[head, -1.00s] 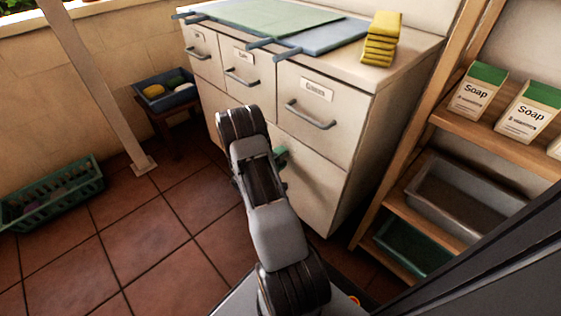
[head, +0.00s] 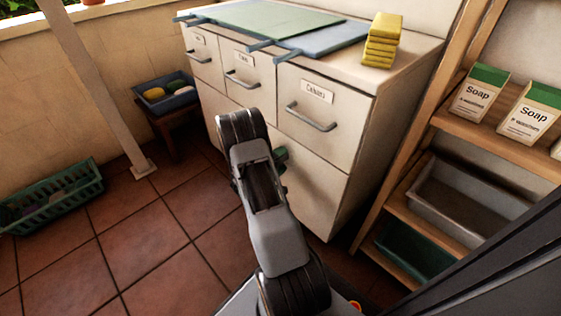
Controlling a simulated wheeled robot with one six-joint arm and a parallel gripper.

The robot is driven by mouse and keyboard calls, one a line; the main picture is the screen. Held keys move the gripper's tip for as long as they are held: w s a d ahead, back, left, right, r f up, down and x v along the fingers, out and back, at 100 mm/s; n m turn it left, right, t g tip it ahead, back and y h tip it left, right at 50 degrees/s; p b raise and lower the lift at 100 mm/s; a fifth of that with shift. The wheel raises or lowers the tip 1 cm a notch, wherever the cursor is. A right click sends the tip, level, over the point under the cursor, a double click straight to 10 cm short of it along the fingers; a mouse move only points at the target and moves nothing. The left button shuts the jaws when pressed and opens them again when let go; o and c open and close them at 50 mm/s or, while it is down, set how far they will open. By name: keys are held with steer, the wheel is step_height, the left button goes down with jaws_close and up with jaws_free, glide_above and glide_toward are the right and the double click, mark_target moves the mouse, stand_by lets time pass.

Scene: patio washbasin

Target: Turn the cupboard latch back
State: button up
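The cream cupboard (head: 318,180) stands in the middle, with a row of labelled drawers above its lower front. A small green piece (head: 281,154) shows at the lower front, just right of my arm; I cannot tell if it is the latch or part of my gripper. My arm reaches forward from the bottom of the view to the cupboard front and covers part of it. My gripper's fingers are hidden behind the arm, so I cannot see whether they are open or shut. No latch shows clearly.
A wooden shelf (head: 470,135) with soap boxes (head: 478,92) stands close on the right. A green crate (head: 55,197) and a stool with a blue tray (head: 168,98) stand left. The tiled floor (head: 150,240) between is clear.

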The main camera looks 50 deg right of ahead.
steer(key=w+a+p, duration=0.1)
steer(key=a+p, duration=0.2)
steer(key=a, duration=1)
steer(key=shift+a, duration=0.35)
steer(key=s+a+r+m+g+y+p, duration=0.1)
steer(key=s+a+r+y+p, duration=0.15)
steer(key=r+p, duration=0.55)
steer(key=s+a+r+m+g+y+p, duration=0.1)
steer(key=s+a+r+y+p, duration=0.2)
steer(key=r, duration=0.9)
steer(key=s+a+r+g+y+p, duration=0.1)
steer(key=r+g+y+p, duration=0.15)
steer(key=r+p, duration=0.55)
steer(key=s+a+r+n+t+y+p, duration=0.1)
steer(key=a+r+t+y+p, duration=0.3)
steer(key=r, duration=0.9)
steer(key=s+a+r+n+t+y+p, duration=0.2)
steer(key=a+r+t+y+p, duration=0.3)
steer(key=a+r+p, duration=0.5)
step_height(320, 180, up, 5)
steer(key=shift+s+a+f+y+p, duration=0.2)
steer(key=shift+s+a+y+p, duration=0.1)
steer(key=shift+s+y+p, duration=0.25)
steer(key=shift+w, duration=0.1)
